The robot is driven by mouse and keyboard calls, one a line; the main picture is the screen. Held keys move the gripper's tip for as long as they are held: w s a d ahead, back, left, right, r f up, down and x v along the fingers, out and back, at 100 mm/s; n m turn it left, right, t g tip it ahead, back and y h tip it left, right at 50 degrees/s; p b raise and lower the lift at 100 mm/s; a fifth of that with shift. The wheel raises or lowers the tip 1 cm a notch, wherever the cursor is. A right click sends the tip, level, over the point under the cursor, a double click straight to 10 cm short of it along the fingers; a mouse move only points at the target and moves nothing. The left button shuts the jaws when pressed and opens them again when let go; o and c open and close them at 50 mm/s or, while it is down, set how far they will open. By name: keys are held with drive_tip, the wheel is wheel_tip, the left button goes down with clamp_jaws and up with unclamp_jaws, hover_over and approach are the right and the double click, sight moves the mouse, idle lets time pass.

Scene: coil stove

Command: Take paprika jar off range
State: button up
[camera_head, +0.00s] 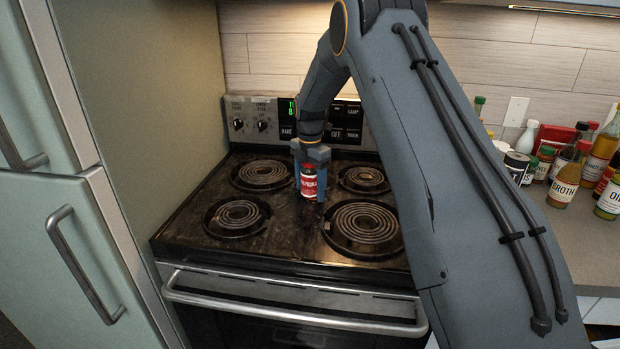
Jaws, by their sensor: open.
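The paprika jar (308,183) is a small jar with a red label and a dark lid. It stands upright on the black range top (285,240), between the coil burners near the middle. The jar's lettering is too small to read fully.
Coil burners (362,222) surround the jar. The control panel (262,122) rises behind. A fridge (95,260) stands on the left. The right counter (585,235) holds several bottles and jars, including a broth bottle (566,180). My arm hides part of the range's right side.

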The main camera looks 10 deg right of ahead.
drive_tip(key=c, duration=1.3)
drive_tip(key=shift+r, duration=0.1)
